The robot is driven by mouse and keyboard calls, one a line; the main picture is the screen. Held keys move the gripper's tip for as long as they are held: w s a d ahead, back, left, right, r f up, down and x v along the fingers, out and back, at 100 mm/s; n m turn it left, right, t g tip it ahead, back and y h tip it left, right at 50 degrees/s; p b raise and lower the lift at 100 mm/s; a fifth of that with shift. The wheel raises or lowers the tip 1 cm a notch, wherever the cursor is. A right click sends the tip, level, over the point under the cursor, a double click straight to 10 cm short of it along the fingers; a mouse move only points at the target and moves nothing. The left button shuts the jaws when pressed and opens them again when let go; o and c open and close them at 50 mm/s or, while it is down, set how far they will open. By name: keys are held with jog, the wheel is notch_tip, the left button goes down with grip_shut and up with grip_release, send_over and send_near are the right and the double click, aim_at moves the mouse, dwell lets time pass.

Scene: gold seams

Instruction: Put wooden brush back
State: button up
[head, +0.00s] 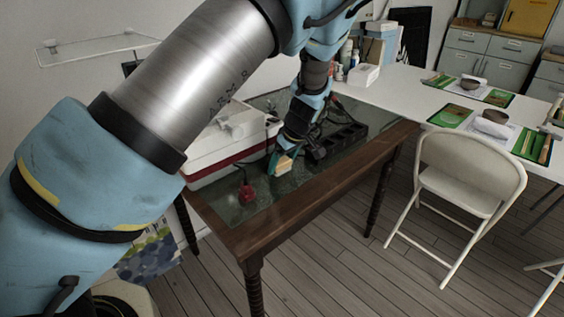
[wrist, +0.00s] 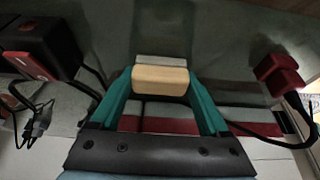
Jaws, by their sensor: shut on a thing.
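The wooden brush (wrist: 160,80) is a small block with a pale wood body and a greyish strip along its far side. It also shows in the head view (head: 284,164), low over the glass-topped table. My gripper (wrist: 161,92) has green fingers shut on the brush, one at each end. In the head view my gripper (head: 281,161) points down over the dark wooden table (head: 300,197). I cannot tell whether the brush touches the glass. Its underside is hidden.
A red object (head: 247,193) with a black cable lies left of my gripper. A white and red box (head: 225,146) stands behind it. A black rack-like object (head: 340,140) lies to the right. A white chair (head: 470,178) and a long white table (head: 415,92) stand farther right.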

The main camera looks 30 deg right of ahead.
jog(key=shift+f, duration=0.1)
jog(key=o, duration=1.3)
jog(key=b+v, duration=0.2)
jog(key=v, duration=1)
